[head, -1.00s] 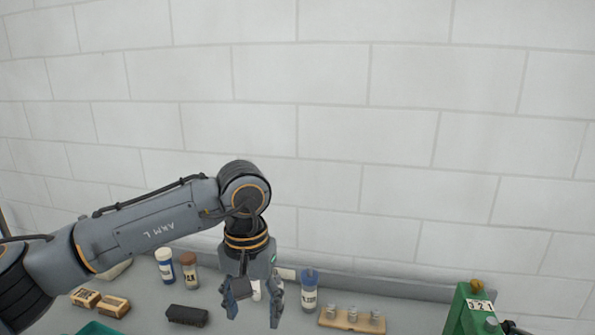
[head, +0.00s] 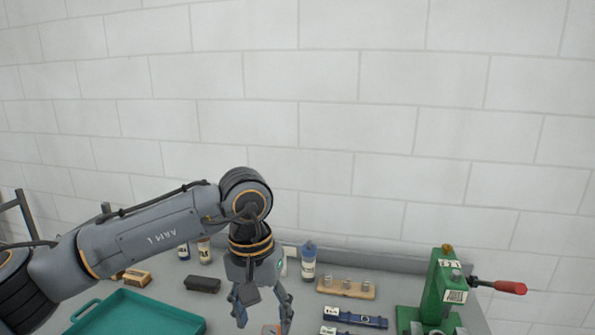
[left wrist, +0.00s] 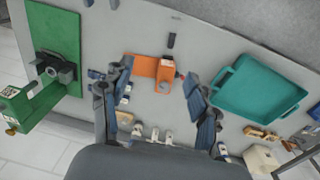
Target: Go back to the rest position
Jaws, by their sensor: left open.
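My left gripper (head: 263,321) hangs fingers-down over the grey bench in the head view, with its fingers spread and nothing between them. In the left wrist view its two fingers (left wrist: 158,76) are wide apart, with an orange fixture (left wrist: 154,68) on the bench below and beyond them. My left arm reaches in from the left, bent down at the wrist. My right gripper is in neither view.
A teal tray (head: 138,314) lies left of the gripper. A green press (head: 437,292) with a red-ended handle stands at right. Blue tools (head: 354,317), a wooden block (head: 346,289) with metal pieces, a blue-capped bottle (head: 308,262) and a dark brush (head: 203,284) lie around.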

